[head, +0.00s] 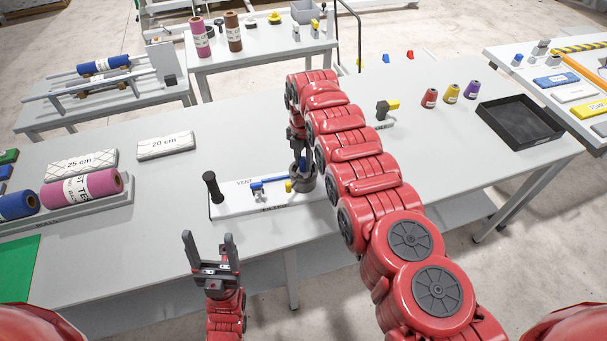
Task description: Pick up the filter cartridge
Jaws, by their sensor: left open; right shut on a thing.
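My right gripper (299,158) points down at the dark grey round filter housing (304,183) on the white board (235,207) marked FILTER. It is shut on the filter cartridge, which is mostly hidden by the fingers and the housing rim. I cannot tell how far the cartridge sits inside the housing. My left gripper (209,238) is open and empty, fingers up, in front of the table's near edge.
Fabric rolls (82,188) lie at left. Several thread cones (451,92) and a black tray (519,122) stand at right. My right arm crosses the table's middle.

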